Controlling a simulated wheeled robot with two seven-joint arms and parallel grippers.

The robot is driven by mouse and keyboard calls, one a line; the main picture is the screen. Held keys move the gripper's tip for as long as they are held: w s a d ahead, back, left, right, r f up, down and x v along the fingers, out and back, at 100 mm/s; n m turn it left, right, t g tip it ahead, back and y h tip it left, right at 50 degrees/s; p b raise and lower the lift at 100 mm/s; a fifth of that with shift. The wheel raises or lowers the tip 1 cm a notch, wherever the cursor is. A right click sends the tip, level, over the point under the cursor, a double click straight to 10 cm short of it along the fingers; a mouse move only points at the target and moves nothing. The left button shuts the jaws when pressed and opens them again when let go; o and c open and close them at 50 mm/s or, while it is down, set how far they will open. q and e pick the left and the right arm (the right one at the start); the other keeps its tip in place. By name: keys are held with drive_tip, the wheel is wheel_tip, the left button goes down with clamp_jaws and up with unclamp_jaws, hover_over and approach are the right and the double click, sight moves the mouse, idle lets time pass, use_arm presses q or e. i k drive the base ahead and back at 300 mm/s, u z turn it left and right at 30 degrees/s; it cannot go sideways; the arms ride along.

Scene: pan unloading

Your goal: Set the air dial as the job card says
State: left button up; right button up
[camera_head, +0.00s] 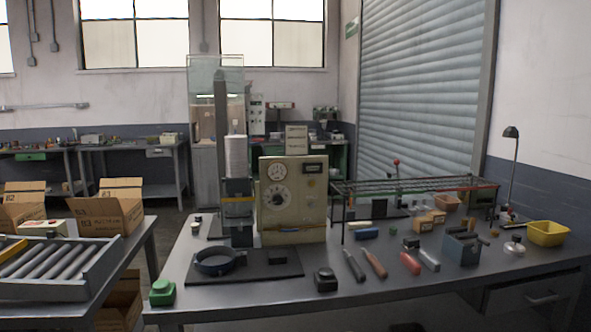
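A cream control box (309,218) stands upright near the middle of the workbench. Its face carries a round white gauge (277,172) at the upper left and a larger round dial with a dark knob (279,197) below it. A small dark display (314,168) sits at the upper right. A pale card or sign (297,139) with dark lines stands above the box; its text is too small to read, and I cannot tell whether it is the job card. The dial's setting is too small to read. Neither of my grippers is in view.
A column press (236,190) stands left of the box. A black round pan (214,262) and a small black block (278,257) lie in front. Several hand tools (375,262), a wire rack (415,187) and a yellow bin (548,233) occupy the right. A roller conveyor (60,265) is left.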

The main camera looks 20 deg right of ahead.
sight(277, 198)
drive_tip(key=u, duration=0.65)
drive_tip(key=k, duration=0.2)
drive_tip(key=z, duration=1.5)
drive_tip(key=i, duration=1.05)
drive_tip(key=u, duration=0.3)
